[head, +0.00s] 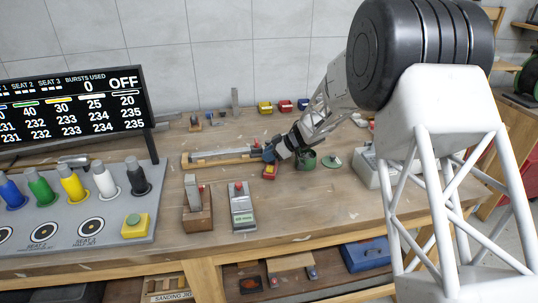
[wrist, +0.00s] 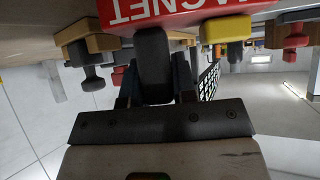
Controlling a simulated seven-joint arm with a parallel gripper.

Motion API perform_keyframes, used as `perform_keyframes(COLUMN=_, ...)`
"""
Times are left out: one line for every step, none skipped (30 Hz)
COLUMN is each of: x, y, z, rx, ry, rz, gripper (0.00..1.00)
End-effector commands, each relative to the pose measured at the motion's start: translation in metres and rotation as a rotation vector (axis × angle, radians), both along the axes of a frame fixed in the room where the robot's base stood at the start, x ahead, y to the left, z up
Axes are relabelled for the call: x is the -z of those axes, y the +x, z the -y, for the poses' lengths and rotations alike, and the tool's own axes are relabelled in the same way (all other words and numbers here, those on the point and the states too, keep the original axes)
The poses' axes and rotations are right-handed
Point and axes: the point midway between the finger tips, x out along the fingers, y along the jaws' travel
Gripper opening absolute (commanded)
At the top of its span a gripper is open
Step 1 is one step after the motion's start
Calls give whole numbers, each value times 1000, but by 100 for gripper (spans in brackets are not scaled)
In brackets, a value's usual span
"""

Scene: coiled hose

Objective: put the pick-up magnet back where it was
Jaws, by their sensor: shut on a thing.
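The pick-up magnet (head: 270,171) is a small red block in the head view, at the middle of the wooden bench. In the wrist view, which looks upside down, the red magnet (wrist: 190,12) fills the top edge and shows the word MAGNET. My gripper (head: 270,154) is just above it in the head view. In the wrist view my gripper (wrist: 155,75) is shut on the dark upright grip of the magnet, between its two dark fingers. I cannot tell whether the magnet's underside touches the bench.
A long wooden holder with a metal bar (head: 218,158) lies left of my gripper. A dark green can (head: 307,161) stands close on the right. Coloured bins (head: 265,107) are behind.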

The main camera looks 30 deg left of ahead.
Motion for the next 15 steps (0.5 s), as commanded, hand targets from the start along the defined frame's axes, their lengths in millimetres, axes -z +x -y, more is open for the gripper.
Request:
perform_keyframes(x=-1, y=0, z=0, rx=-1, ry=0, rz=1, gripper=0)
perform_keyframes(x=-1, y=0, z=0, rx=-1, ry=0, rz=1, gripper=0)
perform_keyframes(x=0, y=0, z=0, rx=-1, ry=0, rz=1, gripper=0)
perform_keyframes(x=0, y=0, z=0, rx=0, ry=0, rz=0, gripper=0)
perform_keyframes(x=1, y=0, z=0, rx=0, ry=0, rz=0, gripper=0)
perform_keyframes(x=2, y=0, z=0, rx=0, ry=0, rz=0, gripper=0)
perform_keyframes(x=2, y=0, z=0, rx=0, ry=0, rz=0, gripper=0)
perform_keyframes(x=3, y=0, z=0, rx=0, ry=0, rz=0, gripper=28)
perform_keyframes(x=3, y=0, z=0, rx=0, ry=0, rz=0, gripper=35)
perform_keyframes(x=3, y=0, z=0, rx=0, ry=0, rz=0, gripper=39)
perform_keyframes(x=3, y=0, z=0, rx=0, ry=0, rz=0, gripper=44)
perform_keyframes(x=3, y=0, z=0, rx=0, ry=0, rz=0, gripper=50)
perform_keyframes(x=3, y=0, z=0, rx=0, ry=0, rz=0, gripper=51)
perform_keyframes(x=3, y=0, z=0, rx=0, ry=0, rz=0, gripper=51)
perform_keyframes(x=3, y=0, z=0, rx=0, ry=0, rz=0, gripper=51)
